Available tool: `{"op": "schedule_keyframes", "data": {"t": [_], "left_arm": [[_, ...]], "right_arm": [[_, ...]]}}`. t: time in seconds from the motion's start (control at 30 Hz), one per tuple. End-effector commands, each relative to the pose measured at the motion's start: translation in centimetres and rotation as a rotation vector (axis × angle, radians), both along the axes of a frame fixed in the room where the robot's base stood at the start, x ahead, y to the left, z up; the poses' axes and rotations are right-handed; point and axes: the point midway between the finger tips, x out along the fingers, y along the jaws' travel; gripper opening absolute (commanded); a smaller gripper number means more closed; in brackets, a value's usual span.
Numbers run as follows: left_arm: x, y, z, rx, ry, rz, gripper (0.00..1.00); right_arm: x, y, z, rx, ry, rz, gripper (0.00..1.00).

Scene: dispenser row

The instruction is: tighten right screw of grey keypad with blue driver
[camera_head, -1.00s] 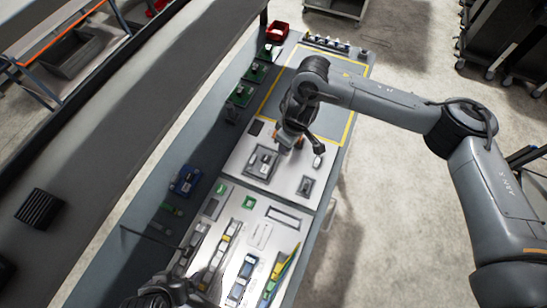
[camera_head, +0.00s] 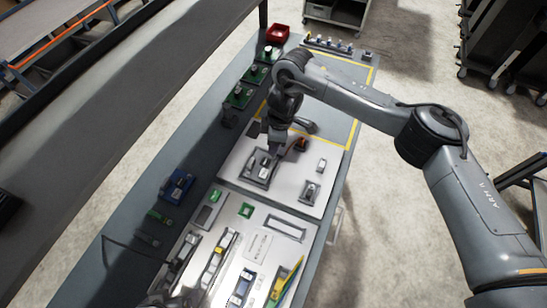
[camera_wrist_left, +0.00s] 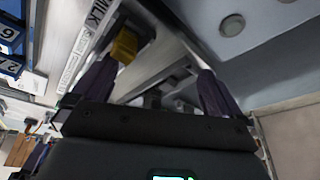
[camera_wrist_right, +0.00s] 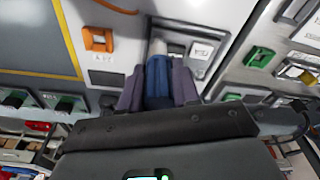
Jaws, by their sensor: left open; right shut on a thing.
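My right gripper (camera_wrist_right: 157,88) is shut on the blue driver (camera_wrist_right: 158,78), whose handle shows between the fingers in the right wrist view. In the head view this gripper (camera_head: 275,147) is over the grey tray (camera_head: 249,176) on the white board. A pale keypad-like unit (camera_wrist_right: 201,51) lies in the tray just beyond the driver. The driver's tip and the screws are hidden or too small to tell, so contact cannot be told. My left gripper (camera_wrist_left: 155,78) is open and empty; only a dark part of its arm shows at the head view's bottom edge.
An orange holder (camera_head: 301,144) and a small grey unit (camera_head: 311,190) sit on the same board. A nearer board holds a green frame (camera_head: 246,210) and several parts. A blue block (camera_head: 178,186) and green units line the left side. A red bin (camera_head: 277,33) stands far back.

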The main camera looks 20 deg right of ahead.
Motion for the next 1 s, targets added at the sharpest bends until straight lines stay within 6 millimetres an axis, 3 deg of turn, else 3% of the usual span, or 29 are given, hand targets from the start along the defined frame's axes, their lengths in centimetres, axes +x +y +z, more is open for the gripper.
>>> {"op": "schedule_keyframes", "data": {"t": [0.6, 1.0], "left_arm": [[-0.08, 0.45, 0.16, 0.012, 0.018, 0.003, 1.00], [-0.12, 0.42, 0.26, 0.013, 0.019, 0.000, 1.00]], "right_arm": [[0.22, 0.04, -0.03, -0.002, -0.003, 0.820, 0.00], [0.19, -0.01, -0.13, -0.001, -0.005, 0.903, 0.00]]}}
